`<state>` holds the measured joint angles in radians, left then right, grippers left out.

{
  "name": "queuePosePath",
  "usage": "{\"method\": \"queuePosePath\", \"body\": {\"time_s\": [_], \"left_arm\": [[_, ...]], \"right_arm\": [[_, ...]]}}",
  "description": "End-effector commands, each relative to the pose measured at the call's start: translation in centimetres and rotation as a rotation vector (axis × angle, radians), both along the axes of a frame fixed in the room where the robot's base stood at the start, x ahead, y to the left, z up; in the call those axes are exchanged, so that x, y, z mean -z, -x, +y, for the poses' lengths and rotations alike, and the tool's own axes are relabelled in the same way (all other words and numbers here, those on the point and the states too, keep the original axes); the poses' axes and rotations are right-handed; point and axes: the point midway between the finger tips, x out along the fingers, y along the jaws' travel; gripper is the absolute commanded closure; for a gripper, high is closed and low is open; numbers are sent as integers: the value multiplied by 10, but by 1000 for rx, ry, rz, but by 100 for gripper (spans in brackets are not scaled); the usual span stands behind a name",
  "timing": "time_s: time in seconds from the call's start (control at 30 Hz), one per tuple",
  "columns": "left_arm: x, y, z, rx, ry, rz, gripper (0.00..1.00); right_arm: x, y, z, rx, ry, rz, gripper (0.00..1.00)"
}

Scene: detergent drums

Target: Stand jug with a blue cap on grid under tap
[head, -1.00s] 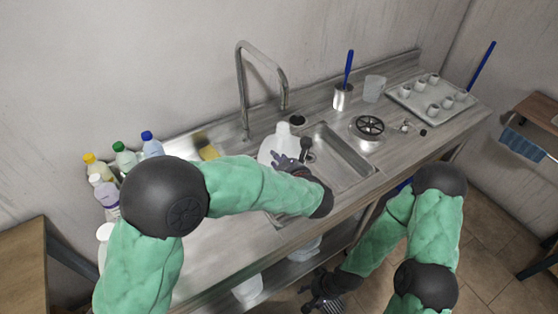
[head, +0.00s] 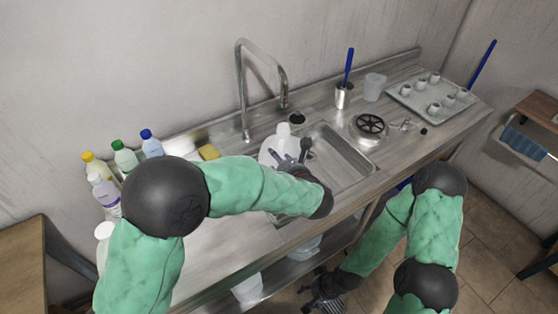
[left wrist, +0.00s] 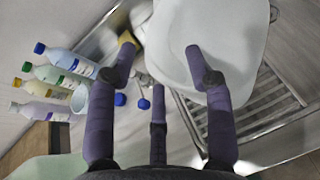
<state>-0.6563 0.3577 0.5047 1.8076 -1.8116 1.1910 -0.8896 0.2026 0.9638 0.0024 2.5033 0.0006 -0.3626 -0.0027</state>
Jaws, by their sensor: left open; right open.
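A whitish jug (head: 273,150) stands at the left side of the sink, below the tap (head: 284,100). Its top looks white in the head view; I see no blue cap clearly on it. It fills the upper middle of the left wrist view (left wrist: 215,40), near a slatted grid (left wrist: 265,105). Its base is hidden, so I cannot tell whether it rests on the grid. My left gripper (head: 290,158) is open close beside the jug; its spread fingers show in the left wrist view (left wrist: 160,48). My right gripper (head: 322,292) is open and empty, low in front of the counter.
Bottles with blue (head: 150,144), green (head: 125,157) and yellow (head: 95,165) caps stand at the left. A yellow sponge (head: 208,152) lies behind my left arm. A tray of cups (head: 435,95) sits at the right. Two small blue round things (left wrist: 143,103) show between my fingers.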

Motion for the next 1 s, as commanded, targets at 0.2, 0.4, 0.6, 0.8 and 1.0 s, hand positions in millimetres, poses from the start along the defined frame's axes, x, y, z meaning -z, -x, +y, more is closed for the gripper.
{"method": "queuePosePath", "body": {"time_s": [0.2, 0.4, 0.6, 0.8, 1.0], "left_arm": [[-19, 13, -8, 4, 0, -3, 48], [-36, 49, -24, 5, 1, -3, 48], [-49, 80, -38, 4, 1, -2, 48], [-55, 97, -45, 1, 0, -1, 48], [-56, 101, -46, 0, 0, 0, 48]], "right_arm": [[-12, 0, 0, 0, 0, -1, 42], [-18, 0, 0, 0, 0, 0, 42], [-24, 0, 0, 0, 0, 0, 42], [-27, 0, 0, 0, 0, 0, 42], [-27, 0, 0, 0, 0, 0, 42]]}}
